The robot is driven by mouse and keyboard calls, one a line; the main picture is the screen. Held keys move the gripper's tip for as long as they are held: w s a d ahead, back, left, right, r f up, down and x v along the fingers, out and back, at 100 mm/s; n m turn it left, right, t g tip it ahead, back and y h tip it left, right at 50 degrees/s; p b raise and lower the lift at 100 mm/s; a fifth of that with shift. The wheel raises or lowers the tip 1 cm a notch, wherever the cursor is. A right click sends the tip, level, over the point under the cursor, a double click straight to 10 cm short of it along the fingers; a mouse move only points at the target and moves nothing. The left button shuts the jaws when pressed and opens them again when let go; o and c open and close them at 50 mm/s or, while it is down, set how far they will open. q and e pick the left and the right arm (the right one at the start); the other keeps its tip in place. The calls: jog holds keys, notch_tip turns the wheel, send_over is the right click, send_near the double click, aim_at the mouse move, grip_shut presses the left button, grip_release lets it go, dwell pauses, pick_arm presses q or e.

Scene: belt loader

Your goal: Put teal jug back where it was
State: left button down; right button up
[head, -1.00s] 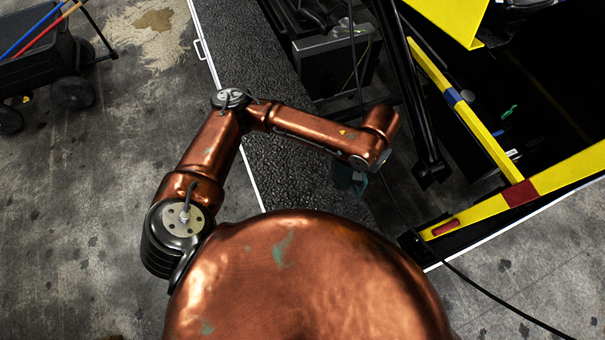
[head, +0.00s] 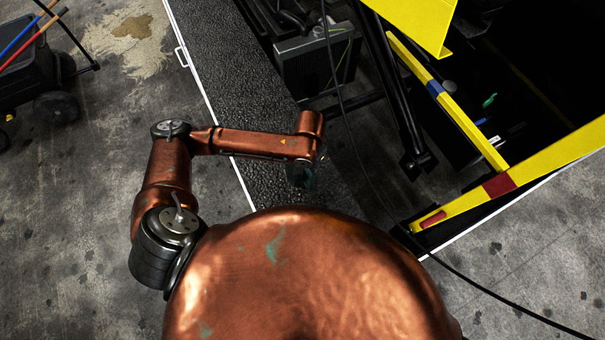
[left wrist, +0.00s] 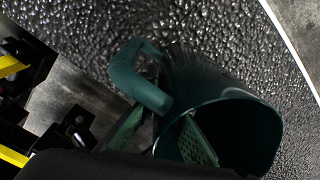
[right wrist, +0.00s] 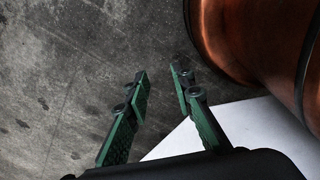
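The teal jug (left wrist: 236,128) is in the left wrist view, its open mouth facing the camera and its curved handle (left wrist: 137,78) to the left. My left gripper (left wrist: 163,125) has one green finger inside the mouth and the other outside, shut on the jug's wall near the handle. In the head view the jug (head: 302,178) is a small dark teal shape under my left wrist, over the black textured belt (head: 225,70). Whether it touches the belt is unclear. My right gripper (right wrist: 160,88) is open and empty above the concrete floor.
A dark finned box (head: 315,65) and a black strut (head: 400,110) stand right of the belt. A yellow frame (head: 465,125) is farther right. A black cart (head: 30,75) is at the far left. A black cable (head: 480,290) crosses the floor at right.

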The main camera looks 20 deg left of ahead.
pick_arm(q)
jog(key=shift+w+a+f, duration=0.15)
jog(key=shift+a+f, duration=0.5)
jog(key=shift+f, duration=0.15)
notch_tip(320, 180, down, 3)
jog(key=shift+a+f, duration=0.1)
pick_arm(e)
jog(key=shift+w+r, duration=0.1)
jog(key=shift+w, duration=0.6)
pick_arm(q)
jog(key=c, duration=2.6)
grip_release()
jog(key=o, duration=0.4)
jog(key=shift+o, duration=0.2)
pick_arm(e)
jog(key=shift+s, duration=0.15)
